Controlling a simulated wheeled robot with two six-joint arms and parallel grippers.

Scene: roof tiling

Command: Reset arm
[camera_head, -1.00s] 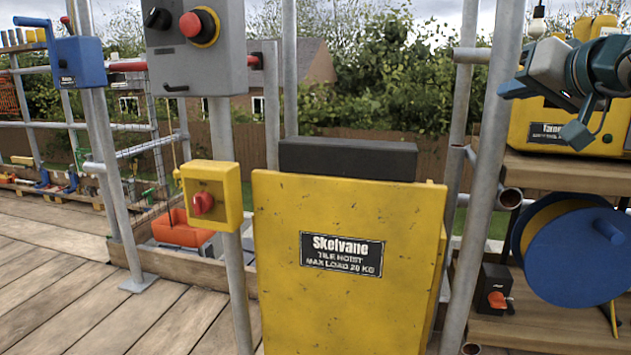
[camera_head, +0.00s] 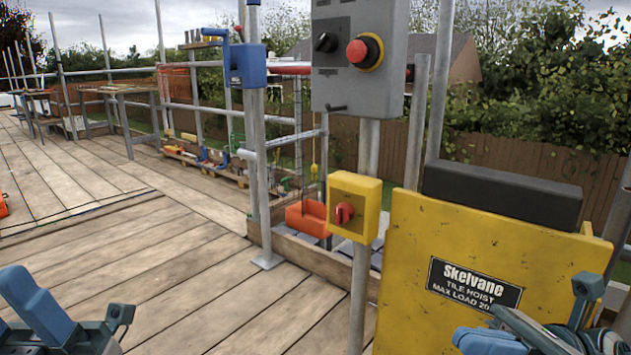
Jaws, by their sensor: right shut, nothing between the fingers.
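My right gripper (camera_head: 585,300) is at the lower right, in front of the yellow Skelvane tile hoist panel (camera_head: 440,235). It is shut and holds nothing. My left gripper (camera_head: 115,318) is at the lower left, low over the wooden deck. Only part of it shows, blue and dark grey, and its jaws cannot be made out.
A grey control box (camera_head: 385,85) with a red button and a yellow switch box (camera_head: 353,205) are on a post left of the hoist. An orange tub (camera_head: 308,217) stands behind. The plank deck (camera_head: 190,270) at left is mostly clear.

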